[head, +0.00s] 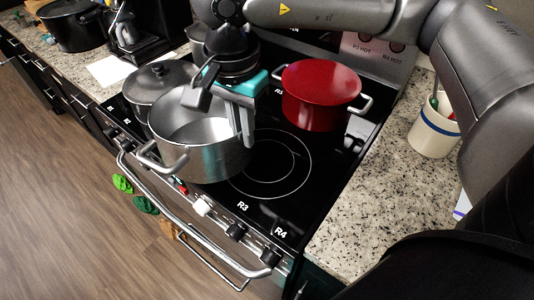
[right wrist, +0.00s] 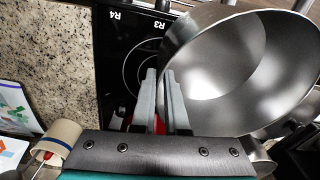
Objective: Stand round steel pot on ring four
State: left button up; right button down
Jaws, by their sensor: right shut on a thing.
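The round steel pot (head: 205,158) is open and empty, with its near handle pointing to the front left. My right gripper (head: 246,138) is shut on the pot at its right side; the exact grip point is hard to make out. In the right wrist view the fingers (right wrist: 160,74) meet the edge of the pot (right wrist: 195,40). The pot is over the left-middle part of the black stove; I cannot tell whether its base touches. A bare ring (head: 268,165) lies just right of the pot, behind the R3 and R4 labels. My left gripper is not in view.
A red pot (head: 318,97) stands at the back right of the stove. A lidded grey pot (head: 155,82) stands close behind the steel pot. A white crock (head: 434,130) stands on the right counter. Knobs and an oven rail line the front edge.

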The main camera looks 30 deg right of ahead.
notch_tip(320, 180, up, 8)
jog(key=w+m+g+p, duration=0.1)
jog(key=m+p, duration=0.3)
jog(key=m, duration=1.1)
jog(key=m+p, duration=0.6)
send_near(247, 162)
jog(key=shift+g, duration=0.3)
jog(key=f, duration=0.5)
jog(key=w+d+f, duration=0.1)
jog(key=f, duration=0.1)
jog(key=shift+w+f, duration=0.1)
jog(key=shift+f, duration=2.65)
